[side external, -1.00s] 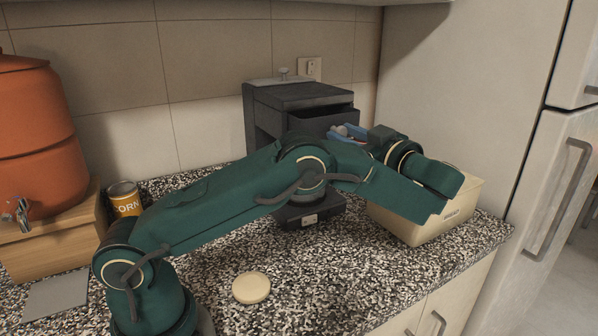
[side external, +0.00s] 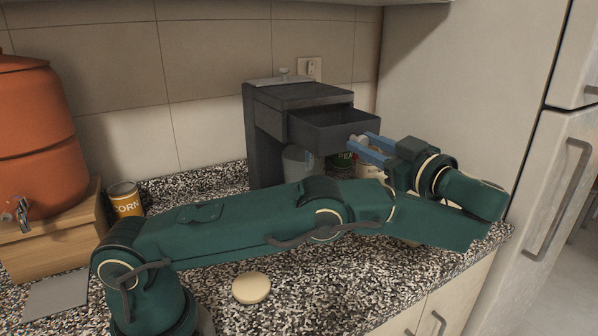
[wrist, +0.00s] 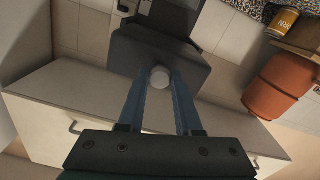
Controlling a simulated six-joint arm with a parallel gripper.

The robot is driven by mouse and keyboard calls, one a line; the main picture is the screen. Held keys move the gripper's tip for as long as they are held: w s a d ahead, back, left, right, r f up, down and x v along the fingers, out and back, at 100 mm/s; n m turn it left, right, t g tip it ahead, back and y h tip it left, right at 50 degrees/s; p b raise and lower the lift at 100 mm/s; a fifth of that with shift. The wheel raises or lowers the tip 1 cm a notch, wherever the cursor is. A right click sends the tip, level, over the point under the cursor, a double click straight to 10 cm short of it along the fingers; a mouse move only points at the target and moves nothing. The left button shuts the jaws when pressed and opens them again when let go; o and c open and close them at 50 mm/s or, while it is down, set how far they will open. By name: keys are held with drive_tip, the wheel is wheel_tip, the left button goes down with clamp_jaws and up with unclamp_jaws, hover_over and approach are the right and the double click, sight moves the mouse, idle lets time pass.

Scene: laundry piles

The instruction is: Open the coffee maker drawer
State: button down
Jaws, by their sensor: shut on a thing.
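The dark grey coffee maker (side external: 266,128) stands against the tiled wall in the side view. Its drawer (side external: 335,132) is slid out to the front right, and its open top shows an empty inside. My gripper (side external: 358,145) has blue fingers at the drawer's front. In the wrist view, the fingers (wrist: 160,84) lie on both sides of the pale round knob (wrist: 160,74) and are shut on it. The drawer front (wrist: 158,45) is just beyond the knob. My arm hides the lower part of the coffee maker.
A glass jug (side external: 298,160) and cans (side external: 343,160) stand beneath and beside the drawer. A round beige disc (side external: 251,288) lies on the speckled counter. A corn can (side external: 125,199) and an orange dispenser (side external: 40,140) are at left. The fridge (side external: 470,90) is at right.

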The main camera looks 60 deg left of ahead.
drive_tip(key=c, duration=0.6)
unclamp_jaws()
drive_tip(key=shift+a, duration=0.1)
